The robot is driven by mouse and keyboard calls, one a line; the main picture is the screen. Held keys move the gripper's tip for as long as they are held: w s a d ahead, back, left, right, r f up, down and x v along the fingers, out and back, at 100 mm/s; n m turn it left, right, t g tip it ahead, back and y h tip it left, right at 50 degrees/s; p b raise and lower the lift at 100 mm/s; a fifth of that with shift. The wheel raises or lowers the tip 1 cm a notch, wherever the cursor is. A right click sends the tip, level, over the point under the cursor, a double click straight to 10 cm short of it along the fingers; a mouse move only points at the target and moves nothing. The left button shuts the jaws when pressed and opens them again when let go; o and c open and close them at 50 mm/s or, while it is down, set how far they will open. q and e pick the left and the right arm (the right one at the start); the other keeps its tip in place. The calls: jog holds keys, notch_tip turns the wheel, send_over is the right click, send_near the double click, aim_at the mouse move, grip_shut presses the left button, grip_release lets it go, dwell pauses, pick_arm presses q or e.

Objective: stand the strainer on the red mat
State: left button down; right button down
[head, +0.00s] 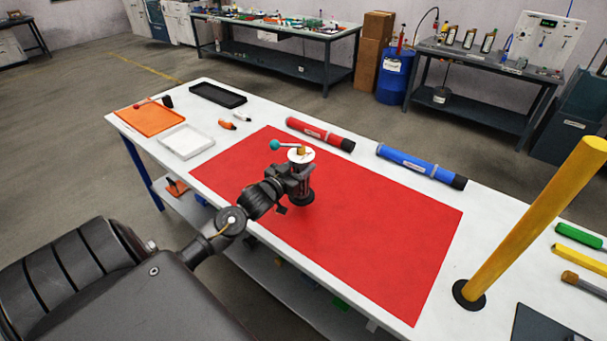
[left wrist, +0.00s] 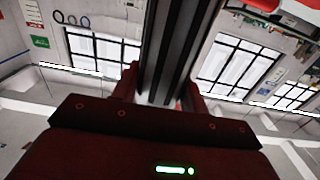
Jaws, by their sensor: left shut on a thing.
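My left gripper (head: 296,182) is over the red mat (head: 375,230), shut on a dark upright piece that I take to be the strainer. In the head view its round black foot (head: 303,199) shows below the jaws, at or just above the mat; I cannot tell if it touches. In the left wrist view the strainer (left wrist: 172,50) is a dark ribbed column between the fingers. A white disc (head: 301,155) with a brass piece and a teal ball on a rod (head: 276,145) shows right above the gripper; whether it belongs to the held piece is unclear. My right gripper is not in view.
A red tube (head: 320,134) and a blue tube (head: 420,166) lie behind the mat. An orange tray (head: 150,122), a white tray (head: 186,141) and a black tray (head: 217,94) are at the left. A yellow post (head: 535,225) stands at the right. The mat's right part is clear.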

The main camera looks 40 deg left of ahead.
pick_arm(q)
jog(key=shift+w+a+f, duration=0.25)
jog(key=shift+w+f, duration=0.15)
jog(key=shift+w+a+f, duration=0.15)
jog(key=shift+w+f, duration=0.15)
jog(key=shift+f, duration=0.15)
jog(key=shift+w+f, duration=0.15)
jog(key=shift+f, duration=0.05)
notch_tip(320, 180, down, 2)
jog(key=shift+f+p, duration=0.1)
jog(key=shift+p, duration=0.5)
jog(key=shift+f, duration=0.4)
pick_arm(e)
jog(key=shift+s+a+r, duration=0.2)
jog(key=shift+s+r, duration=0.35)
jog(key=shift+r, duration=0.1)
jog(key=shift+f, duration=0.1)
pick_arm(q)
jog(key=c, duration=0.8)
grip_release()
jog(key=shift+f, duration=0.15)
jog(key=shift+o, duration=0.2)
